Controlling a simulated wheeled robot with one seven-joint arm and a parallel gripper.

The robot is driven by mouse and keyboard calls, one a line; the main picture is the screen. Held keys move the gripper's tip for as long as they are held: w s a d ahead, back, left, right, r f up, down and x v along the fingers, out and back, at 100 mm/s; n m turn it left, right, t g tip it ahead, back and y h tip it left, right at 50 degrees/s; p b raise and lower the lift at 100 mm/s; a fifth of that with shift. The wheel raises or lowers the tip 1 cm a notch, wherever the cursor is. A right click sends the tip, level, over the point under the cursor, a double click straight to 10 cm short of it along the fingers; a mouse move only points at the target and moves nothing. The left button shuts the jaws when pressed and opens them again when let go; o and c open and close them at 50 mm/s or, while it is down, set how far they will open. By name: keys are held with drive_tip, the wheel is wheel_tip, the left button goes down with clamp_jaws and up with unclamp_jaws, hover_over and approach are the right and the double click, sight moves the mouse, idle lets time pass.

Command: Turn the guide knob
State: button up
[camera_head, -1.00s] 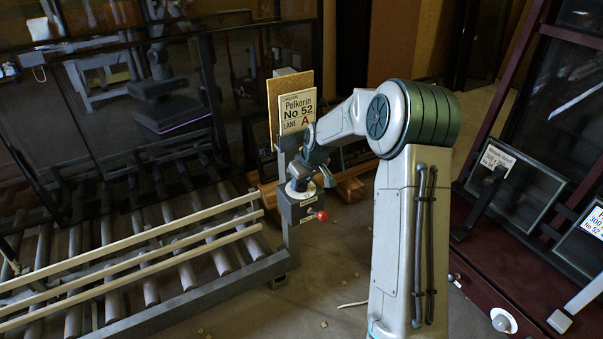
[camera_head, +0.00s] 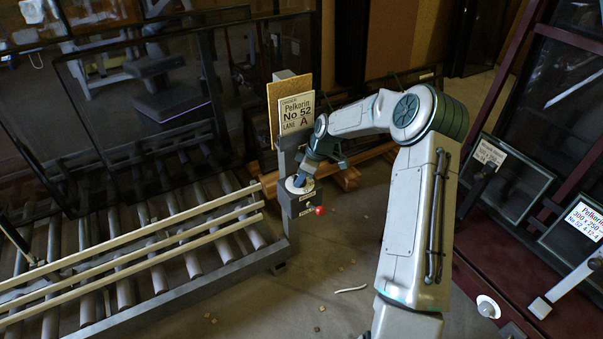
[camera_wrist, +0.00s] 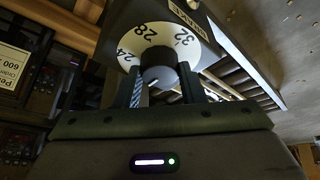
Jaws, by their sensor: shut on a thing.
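The guide knob (camera_wrist: 159,76) is a dark round knob at the centre of a white dial (camera_wrist: 190,42) marked 24, 28 and 32 in the wrist view. My gripper (camera_wrist: 160,84) has one finger on each side of the knob and is shut on it. In the head view, my gripper (camera_head: 303,176) reaches down onto the top of a dark control box (camera_head: 298,207) at the end of the roller conveyor. The knob is hidden there by my gripper, and only part of the dial's pale rim shows.
A red ball-shaped control (camera_head: 320,210) sticks out of the box's right side. A sign (camera_head: 296,113) reading "Pelkorin No 52 Lane A" stands behind it. Pale guide rails (camera_head: 150,242) run over the rollers at left. Framed panes (camera_head: 510,180) stand at right.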

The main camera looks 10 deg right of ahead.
idle(0.4)
drive_tip(key=o, duration=1)
